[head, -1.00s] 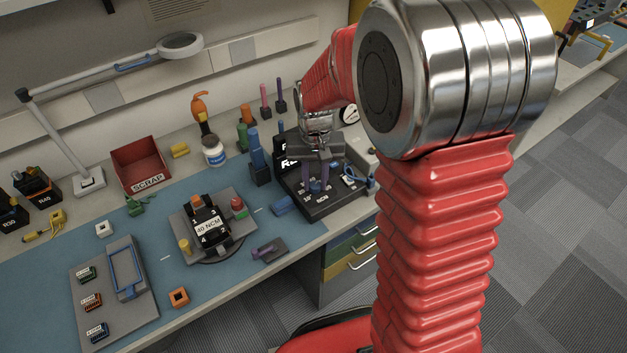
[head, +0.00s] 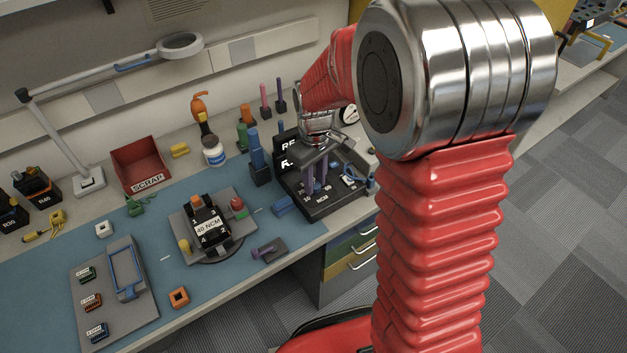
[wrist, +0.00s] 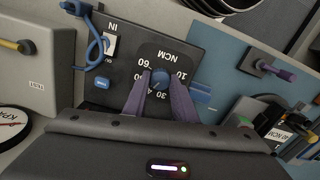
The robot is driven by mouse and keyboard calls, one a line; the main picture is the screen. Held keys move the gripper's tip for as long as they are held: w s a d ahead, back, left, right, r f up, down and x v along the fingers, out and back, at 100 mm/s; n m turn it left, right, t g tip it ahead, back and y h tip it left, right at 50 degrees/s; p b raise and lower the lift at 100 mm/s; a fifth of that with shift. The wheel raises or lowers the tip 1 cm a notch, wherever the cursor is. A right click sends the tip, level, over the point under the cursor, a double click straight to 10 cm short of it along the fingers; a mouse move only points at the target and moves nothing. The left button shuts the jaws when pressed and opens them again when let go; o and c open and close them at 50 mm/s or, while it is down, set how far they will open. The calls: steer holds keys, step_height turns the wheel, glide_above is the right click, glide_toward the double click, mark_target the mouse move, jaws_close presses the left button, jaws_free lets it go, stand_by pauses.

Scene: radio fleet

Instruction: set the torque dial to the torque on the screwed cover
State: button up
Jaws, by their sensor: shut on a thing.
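The torque dial is a blue round knob (wrist: 162,77) on a black plate marked NCM, with numbers such as 10, 30 and 60 around it. My gripper (wrist: 160,85) is shut on the knob, with one purple finger on each side. The fingers cover part of the scale, and I cannot tell which number the dial points at. In the head view my gripper (head: 315,186) reaches down to the black station (head: 318,208), and the knob is hidden. The screwed cover (head: 208,229) sits on a grey fixture on the blue mat, with a white label reading 40 NCM.
Blue upright holders (head: 257,160) stand left of the station. A red SCRAP bin (head: 140,163) stands at the back.

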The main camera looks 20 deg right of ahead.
steer(key=shift+w+r, duration=0.1)
steer(key=shift+w, duration=0.05)
steer(key=o, duration=1)
steer(key=shift+o, duration=0.2)
step_height(320, 180, up, 14)
steer(key=shift+f, duration=0.2)
stand_by(0.5)
